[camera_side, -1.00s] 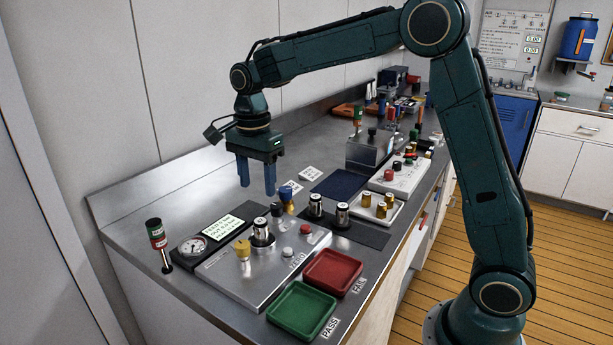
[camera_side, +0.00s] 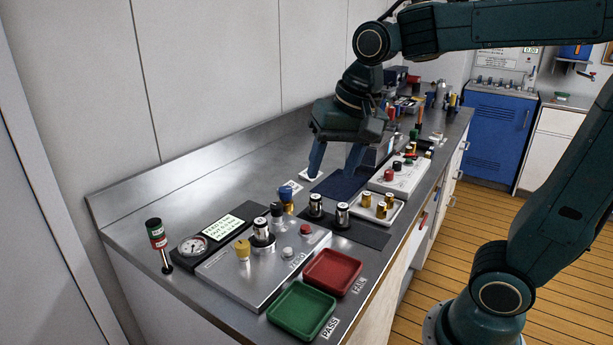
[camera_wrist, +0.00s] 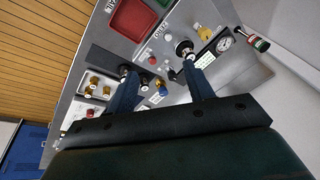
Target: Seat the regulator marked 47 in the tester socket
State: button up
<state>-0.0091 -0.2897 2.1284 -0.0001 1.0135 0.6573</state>
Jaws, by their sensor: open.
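The tester (camera_side: 225,275) is a silver plate with a yellow knob, a gauge and a lit display. Two similar silver regulators, a left one (camera_side: 316,207) and a right one (camera_side: 342,216), stand upright on a dark mat (camera_side: 370,238). The number 47 is not readable on any. My gripper (camera_side: 335,175) is open and empty, above the bench behind the mat. Its fingers show in the wrist view (camera_wrist: 160,72).
A red tray (camera_side: 332,270) and a green tray (camera_side: 301,310) lie at the front edge. A white tray of brass parts (camera_side: 378,207) and a white panel (camera_side: 400,178) stand right of the mat. A red-green lamp post (camera_side: 157,238) stands at left. The rear-left bench is clear.

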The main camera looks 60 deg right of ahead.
jog(key=s+f+n+t, duration=0.2)
jog(key=s+n, duration=0.5)
jog(key=s, duration=0.4)
jog(key=shift+d+f, duration=0.15)
jog(key=shift+f, duration=0.3)
jog(key=shift+c, duration=0.3)
